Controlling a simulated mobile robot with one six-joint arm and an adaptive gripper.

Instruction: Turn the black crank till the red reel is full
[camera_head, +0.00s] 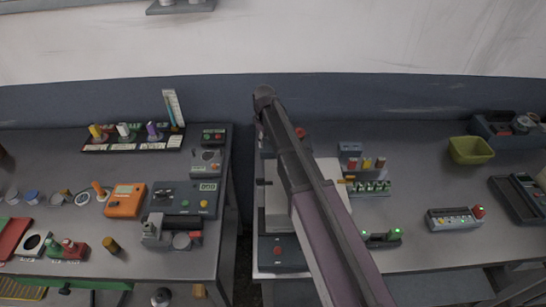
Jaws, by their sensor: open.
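I cannot make out a black crank for certain. A small red part (300,132) shows just right of my arm at the back of the right table; it is mostly hidden and I cannot tell whether it is the red reel. A small dark piece (264,183) juts out left of the arm, too small to identify. My arm runs from the bottom edge up to the wall and covers the left part of the right table. My gripper is not visible in this view.
The right table (430,170) holds a pale box (331,183) partly behind my arm, a dark box with a red button (281,252), a yellow-green bin (470,150) and a lamp panel (453,217). A gap separates it from the crowded left table (60,160).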

